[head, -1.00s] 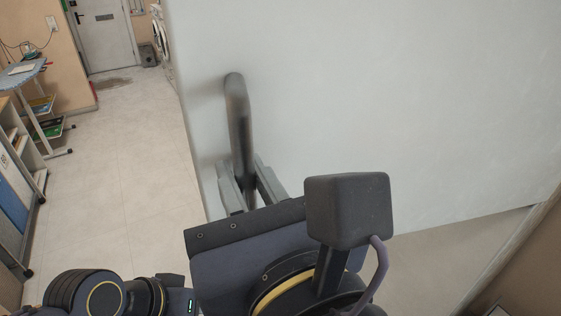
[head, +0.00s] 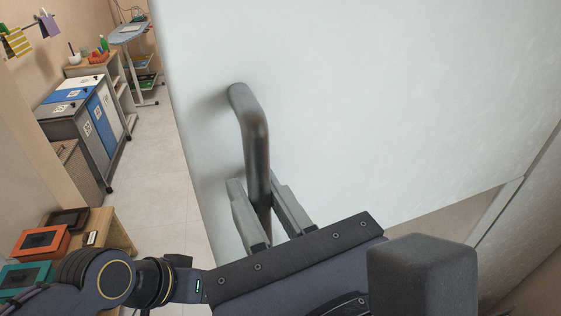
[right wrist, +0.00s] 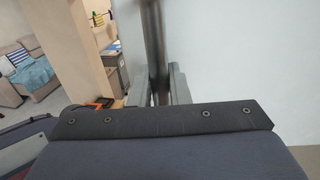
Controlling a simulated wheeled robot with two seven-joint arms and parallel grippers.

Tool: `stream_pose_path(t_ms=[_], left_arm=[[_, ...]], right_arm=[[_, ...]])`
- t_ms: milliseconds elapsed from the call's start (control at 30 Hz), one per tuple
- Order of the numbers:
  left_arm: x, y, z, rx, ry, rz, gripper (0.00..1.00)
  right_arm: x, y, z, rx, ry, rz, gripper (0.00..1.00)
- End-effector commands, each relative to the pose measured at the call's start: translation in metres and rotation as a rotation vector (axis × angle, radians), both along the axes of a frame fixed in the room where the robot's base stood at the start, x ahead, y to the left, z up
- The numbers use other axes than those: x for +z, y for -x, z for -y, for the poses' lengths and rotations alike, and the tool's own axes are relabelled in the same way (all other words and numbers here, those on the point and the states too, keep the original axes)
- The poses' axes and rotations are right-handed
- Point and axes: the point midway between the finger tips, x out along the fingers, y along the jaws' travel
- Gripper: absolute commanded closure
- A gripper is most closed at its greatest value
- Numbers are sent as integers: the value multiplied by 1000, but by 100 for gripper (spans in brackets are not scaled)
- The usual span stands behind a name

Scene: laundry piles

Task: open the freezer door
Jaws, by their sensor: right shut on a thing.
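The freezer door (head: 360,100) is a large white panel filling the middle and right of the head view. Its dark grey bar handle (head: 254,130) stands near the door's left edge. My right gripper (head: 262,205) has its two grey fingers on either side of the handle's lower part and is shut on it. The right wrist view also shows the handle (right wrist: 154,45) between the fingers (right wrist: 160,85). At the lower right of the head view, the door's lower edge stands apart from a pale frame edge, with a floor-coloured gap between. My left gripper is not in view.
A wooden bench (head: 105,235) with orange and teal boxes is at lower left. Pale floor (head: 155,170) lies clear between.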

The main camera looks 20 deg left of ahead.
Motion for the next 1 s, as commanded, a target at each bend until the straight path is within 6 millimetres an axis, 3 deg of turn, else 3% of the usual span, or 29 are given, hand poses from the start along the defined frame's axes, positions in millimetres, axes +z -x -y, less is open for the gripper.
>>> stream_pose_path(t_ms=[533, 567, 667, 1000], left_arm=[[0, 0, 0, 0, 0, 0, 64], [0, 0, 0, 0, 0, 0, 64], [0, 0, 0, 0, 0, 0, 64], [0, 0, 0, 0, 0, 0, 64]], right_arm=[[2, 0, 1, -2, -4, 3, 100], [2, 0, 0, -2, -4, 3, 80], [2, 0, 0, -1, -3, 2, 67], [1, 2, 2, 0, -3, 2, 64]])
